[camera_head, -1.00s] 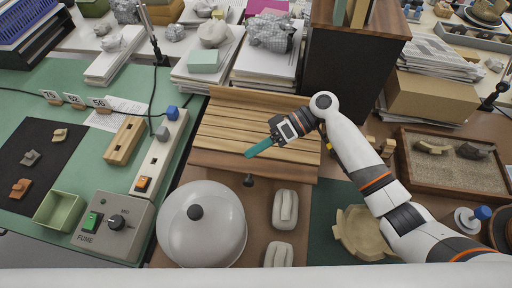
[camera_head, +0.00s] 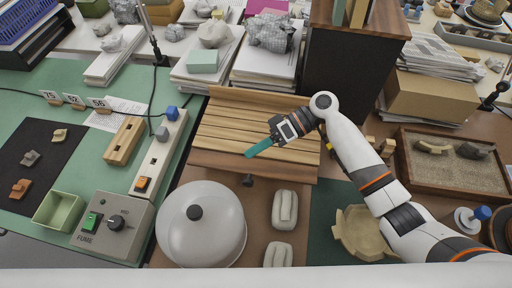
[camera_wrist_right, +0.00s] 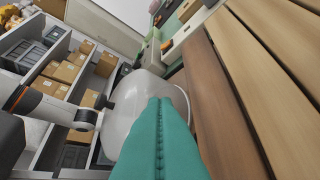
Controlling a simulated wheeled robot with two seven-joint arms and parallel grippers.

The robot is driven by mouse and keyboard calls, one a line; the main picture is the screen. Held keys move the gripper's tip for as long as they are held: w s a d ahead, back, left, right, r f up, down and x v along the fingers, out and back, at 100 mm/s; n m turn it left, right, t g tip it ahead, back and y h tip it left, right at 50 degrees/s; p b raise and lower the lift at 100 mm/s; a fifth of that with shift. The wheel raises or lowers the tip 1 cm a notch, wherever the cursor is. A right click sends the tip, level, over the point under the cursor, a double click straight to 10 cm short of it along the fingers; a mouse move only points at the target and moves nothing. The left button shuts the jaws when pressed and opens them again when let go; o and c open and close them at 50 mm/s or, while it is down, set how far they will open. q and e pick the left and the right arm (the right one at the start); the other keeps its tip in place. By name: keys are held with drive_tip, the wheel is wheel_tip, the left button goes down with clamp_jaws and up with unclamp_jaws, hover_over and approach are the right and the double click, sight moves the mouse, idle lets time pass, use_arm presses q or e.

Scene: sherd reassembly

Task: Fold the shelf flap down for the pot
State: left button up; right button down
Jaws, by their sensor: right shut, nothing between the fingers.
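The slatted wooden shelf (camera_head: 225,126) lies on the work table in the middle of the head view. A darker brown board (camera_head: 215,162) runs along its near edge; I take this for the flap, but cannot tell its hinge or angle. The slats (camera_wrist_right: 280,75) and the dark board (camera_wrist_right: 222,100) also show in the wrist view. My right gripper (camera_head: 258,148) is shut and empty, its teal fingers over the shelf near the dark board. The fingers (camera_wrist_right: 160,140) fill the wrist view's lower middle; contact cannot be told. A beige broken pot (camera_head: 352,238) sits at right. My left gripper is out of view.
A white dome with a black knob (camera_head: 200,235) stands in front of the shelf. Two pale padded blocks (camera_head: 285,208) lie right of it. A grey control box (camera_head: 115,225) is at left. A dark cabinet (camera_head: 350,85) rises behind my right arm; a sand tray (camera_head: 455,175) is at right.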

drive_tip(key=shift+w, duration=0.45)
drive_tip(key=shift+d+r+b, duration=0.25)
drive_tip(key=shift+d+b, duration=0.1)
drive_tip(key=shift+d, duration=0.15)
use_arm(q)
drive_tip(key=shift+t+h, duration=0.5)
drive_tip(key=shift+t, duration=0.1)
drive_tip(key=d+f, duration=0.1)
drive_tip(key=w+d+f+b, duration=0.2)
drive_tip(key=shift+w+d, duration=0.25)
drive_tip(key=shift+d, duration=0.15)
use_arm(e)
drive_tip(key=v, duration=1.1)
